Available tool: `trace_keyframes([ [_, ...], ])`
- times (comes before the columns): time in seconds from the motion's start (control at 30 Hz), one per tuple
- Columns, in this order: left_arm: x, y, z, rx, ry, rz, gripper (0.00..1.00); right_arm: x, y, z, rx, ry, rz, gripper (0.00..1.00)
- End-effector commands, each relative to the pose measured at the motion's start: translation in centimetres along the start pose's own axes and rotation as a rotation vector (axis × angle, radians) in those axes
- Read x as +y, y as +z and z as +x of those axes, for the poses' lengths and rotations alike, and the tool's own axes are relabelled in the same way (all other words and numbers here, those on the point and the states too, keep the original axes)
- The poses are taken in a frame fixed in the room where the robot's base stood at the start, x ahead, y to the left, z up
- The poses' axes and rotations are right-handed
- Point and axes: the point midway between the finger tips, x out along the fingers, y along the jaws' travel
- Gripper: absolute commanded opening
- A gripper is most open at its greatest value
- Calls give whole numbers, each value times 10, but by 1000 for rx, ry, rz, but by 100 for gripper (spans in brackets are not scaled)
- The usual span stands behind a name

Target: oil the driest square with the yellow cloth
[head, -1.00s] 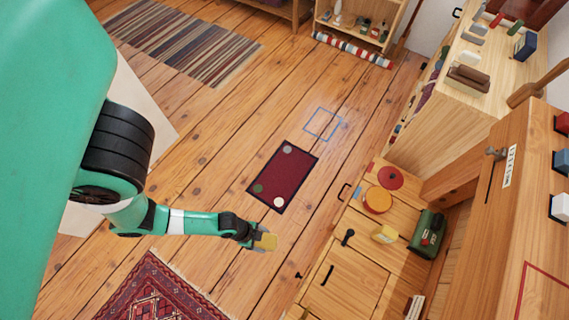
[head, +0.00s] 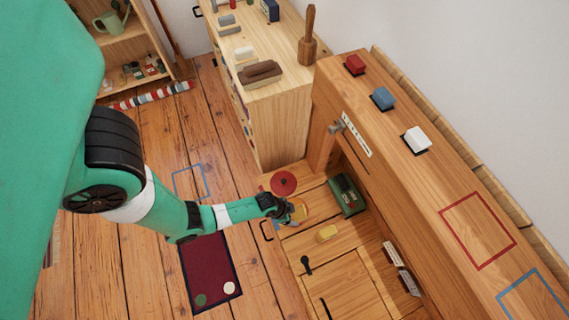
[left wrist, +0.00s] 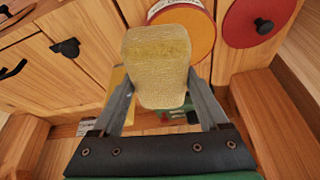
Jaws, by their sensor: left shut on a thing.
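My left gripper (head: 291,213) is shut on a pale yellow folded cloth (left wrist: 160,78), which shows clearly between its fingers in the left wrist view. The gripper is over the low wooden cabinet, at the round orange-yellow tin (left wrist: 197,22), which it partly hides in the head view. I cannot tell whether the cloth touches the tin. A red-outlined square (head: 446,211) and a blue-outlined square (head: 514,287) are on the wooden bench top at right. Another blue-outlined square (head: 175,183) is on the floor. I cannot tell which is driest. My right gripper is out of view.
A red round lid (head: 284,183) with a dark knob lies behind the tin. Red, blue and white blocks (head: 416,140) line the bench. A dark red mat (head: 209,270) lies on the floor.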

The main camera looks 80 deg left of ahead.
Motion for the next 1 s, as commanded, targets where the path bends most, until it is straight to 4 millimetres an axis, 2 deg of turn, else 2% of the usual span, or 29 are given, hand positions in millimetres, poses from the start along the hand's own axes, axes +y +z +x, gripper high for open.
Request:
trace_keyframes([
  [0.13, -29, -19, -2, 3, -34, -80, 33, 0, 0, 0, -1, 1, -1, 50],
  [0.27, -42, -20, -4, -1, -49, -118, 33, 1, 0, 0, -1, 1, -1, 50],
  [0.57, -43, -16, 4, 0, -51, -122, 33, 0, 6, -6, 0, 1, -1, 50],
  [1.0, -42, 3, 50, 0, -50, -121, 33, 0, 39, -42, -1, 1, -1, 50],
])
